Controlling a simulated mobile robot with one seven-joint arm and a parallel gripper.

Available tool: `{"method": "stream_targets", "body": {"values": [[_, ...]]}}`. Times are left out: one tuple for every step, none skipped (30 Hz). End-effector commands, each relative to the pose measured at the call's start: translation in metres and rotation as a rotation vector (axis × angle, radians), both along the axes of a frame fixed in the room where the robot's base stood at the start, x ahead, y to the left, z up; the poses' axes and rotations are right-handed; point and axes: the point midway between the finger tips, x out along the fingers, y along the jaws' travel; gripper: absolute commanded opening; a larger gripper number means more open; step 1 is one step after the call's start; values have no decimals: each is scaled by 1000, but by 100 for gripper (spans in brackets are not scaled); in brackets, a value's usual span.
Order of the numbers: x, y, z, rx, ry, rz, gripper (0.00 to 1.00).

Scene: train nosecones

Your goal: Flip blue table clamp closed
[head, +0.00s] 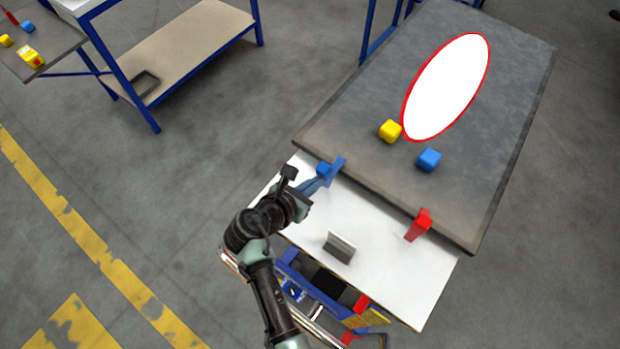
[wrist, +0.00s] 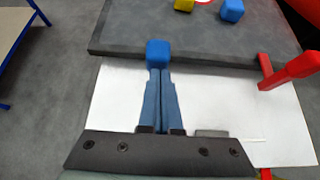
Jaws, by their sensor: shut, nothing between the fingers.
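The blue table clamp (head: 338,163) sits at the near left edge of the dark grey tabletop. In the wrist view, its blue block-like end (wrist: 157,53) lies straight ahead of the fingertips. My gripper (head: 320,178) reaches in from the lower left over the white surface. In the wrist view, my gripper (wrist: 160,72) has its two blue-grey fingers side by side, shut and empty. The fingertips are at the near side of the clamp; I cannot tell whether they touch it. The fingers hide the clamp's lower part, so its lever position is unclear.
A red clamp (head: 418,225) stands at the same table edge to the right. A yellow cube (head: 390,131), a blue cube (head: 429,160) and a red-rimmed white oval (head: 447,88) lie on the grey tabletop (head: 350,140). A small grey bracket (head: 340,247) stands on the white surface (head: 400,280).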

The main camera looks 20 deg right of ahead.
Motion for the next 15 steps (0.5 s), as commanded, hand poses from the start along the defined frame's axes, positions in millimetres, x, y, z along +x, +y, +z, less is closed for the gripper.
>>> {"method": "stream_targets", "body": {"values": [[1,-2,5,-2,3,0,0],[2,-3,5,-2,2,0,0],[3,-5,6,-2,2,0,0],[4,-6,6,-2,1,-1,0],[4,-7,6,-3,1,-1,0],[5,-9,7,-3,1,-1,0],[6,-10,7,-3,1,-1,0],[7,-11,8,-2,0,0,0],[8,-12,8,-3,-1,1,0],[9,-13,9,-3,-1,1,0],[10,-14,9,-3,0,0,0],[10,-15,9,-3,0,0,0],[10,-16,9,-4,0,0,0],[11,-17,9,-4,0,-1,0],[11,-18,9,-4,0,-1,0]]}}
